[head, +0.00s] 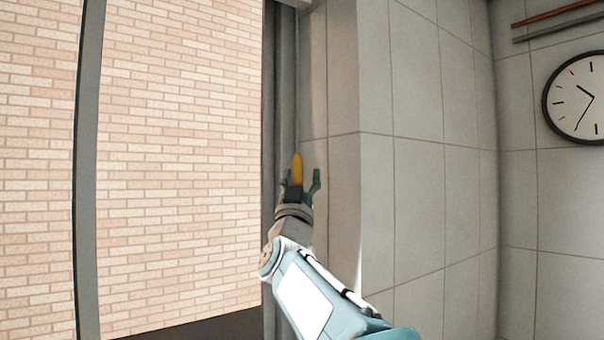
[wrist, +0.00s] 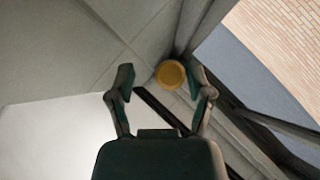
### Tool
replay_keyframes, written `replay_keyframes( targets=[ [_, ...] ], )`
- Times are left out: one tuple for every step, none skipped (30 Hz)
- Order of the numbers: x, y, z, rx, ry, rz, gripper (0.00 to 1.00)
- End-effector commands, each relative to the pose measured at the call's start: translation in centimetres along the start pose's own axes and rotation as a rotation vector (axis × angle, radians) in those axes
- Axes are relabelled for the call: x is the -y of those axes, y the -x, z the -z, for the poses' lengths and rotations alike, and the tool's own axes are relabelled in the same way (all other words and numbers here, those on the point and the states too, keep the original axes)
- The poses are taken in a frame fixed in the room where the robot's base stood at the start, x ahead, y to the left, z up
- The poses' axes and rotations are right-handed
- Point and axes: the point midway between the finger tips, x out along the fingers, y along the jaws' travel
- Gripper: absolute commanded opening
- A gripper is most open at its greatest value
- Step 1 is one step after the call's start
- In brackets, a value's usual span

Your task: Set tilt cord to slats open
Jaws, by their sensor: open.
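A yellow-orange, elongated piece (head: 297,167) stands upright between my gripper's fingers in the head view, by the window's right edge. It may be the tilt cord's end; no cord line shows. In the wrist view it appears as a round yellow end (wrist: 171,74) beyond the fingertips, closer to the right finger. My gripper (head: 302,176) is open, its fingers apart on either side of the piece in the picture. In the wrist view my gripper (wrist: 163,82) has nothing clamped in it. Contact with the piece cannot be told. No blind slats show.
A window with a grey frame (head: 87,170) looks onto a brick wall (head: 180,150) at left. A grey tiled wall (head: 430,180) stands close at right of my arm. A round clock (head: 576,98) hangs far right.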

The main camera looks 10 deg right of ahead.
Motion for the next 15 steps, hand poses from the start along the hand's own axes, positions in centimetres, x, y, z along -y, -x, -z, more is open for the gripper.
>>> replay_keyframes(
  targets=[
    [0.10,-0.42,0.04,-0.001,0.000,0.000,0.67],
    [0.15,-0.61,0.04,0.000,0.000,0.001,0.67],
    [0.17,-0.83,0.06,-0.001,0.000,0.001,0.67],
    [0.15,-0.97,0.06,-0.001,0.000,0.001,0.67],
    [0.11,-1.09,0.03,0.000,0.000,0.001,0.67],
    [0.03,-1.21,-0.02,0.000,-0.001,0.001,0.67],
    [0.01,-1.28,-0.03,0.001,-0.001,0.001,0.67],
    [0.00,-1.32,-0.02,0.001,-0.001,0.001,0.67],
    [-0.02,-1.34,0.00,0.001,-0.001,0.001,0.67],
    [-0.10,-1.37,0.01,0.001,-0.001,0.001,0.67],
    [-0.17,-1.38,0.00,0.001,-0.002,0.000,0.67],
    [-0.25,-1.40,-0.02,0.001,-0.002,0.000,0.67],
    [-0.30,-1.41,-0.03,0.001,-0.002,0.000,0.67],
    [-0.32,-1.41,-0.05,0.001,-0.002,0.000,0.67],
    [-0.32,-1.41,-0.05,0.001,-0.002,0.000,0.58]
  ],
)
